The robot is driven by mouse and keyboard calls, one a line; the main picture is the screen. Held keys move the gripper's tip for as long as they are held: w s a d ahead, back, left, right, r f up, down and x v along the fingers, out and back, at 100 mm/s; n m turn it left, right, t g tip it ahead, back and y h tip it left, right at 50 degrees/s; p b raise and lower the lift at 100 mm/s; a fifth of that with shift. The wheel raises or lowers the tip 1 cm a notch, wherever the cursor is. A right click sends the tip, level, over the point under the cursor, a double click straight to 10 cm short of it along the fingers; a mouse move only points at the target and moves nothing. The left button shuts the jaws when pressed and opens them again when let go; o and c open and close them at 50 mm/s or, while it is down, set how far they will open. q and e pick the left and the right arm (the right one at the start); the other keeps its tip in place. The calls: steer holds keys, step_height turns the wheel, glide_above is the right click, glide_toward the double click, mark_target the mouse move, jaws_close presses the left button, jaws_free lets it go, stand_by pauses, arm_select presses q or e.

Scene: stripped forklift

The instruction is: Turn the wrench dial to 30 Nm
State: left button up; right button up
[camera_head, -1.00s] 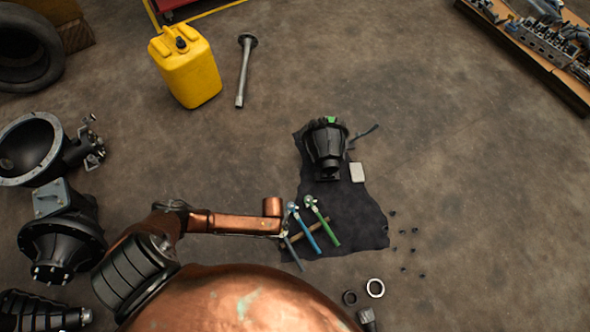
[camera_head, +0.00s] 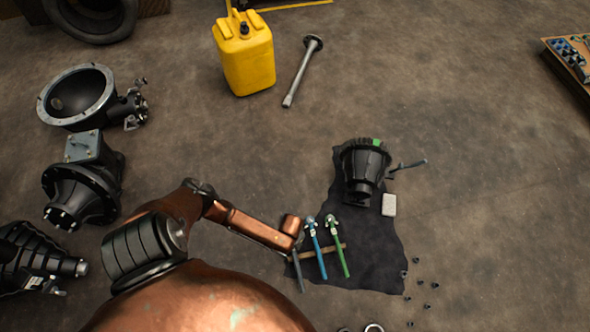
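Several slim tools lie side by side on a dark cloth (camera_head: 370,268). One has a blue handle (camera_head: 318,255) and one has a green handle (camera_head: 340,258); both have shiny metal heads at their upper ends. A thin dark grey tool (camera_head: 297,272) lies to their left, and a brown bar crosses under them. They are too small to tell which is the wrench or to read any dial. My copper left arm comes in from the left and ends beside the blue tool's head. I cannot make out gripper fingers at its end. My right gripper is out of view.
A black ribbed housing (camera_head: 363,168) and a pale block (camera_head: 389,204) stand on the cloth. Small dark bolts (camera_head: 421,282) lie at its right. A yellow canister (camera_head: 245,55), a metal shaft (camera_head: 303,72) and black castings (camera_head: 86,182) are farther off.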

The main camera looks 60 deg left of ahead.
arm_select(q)
steer(key=shift+f, duration=0.15)
steer(key=shift+c, duration=0.4)
jaws_close()
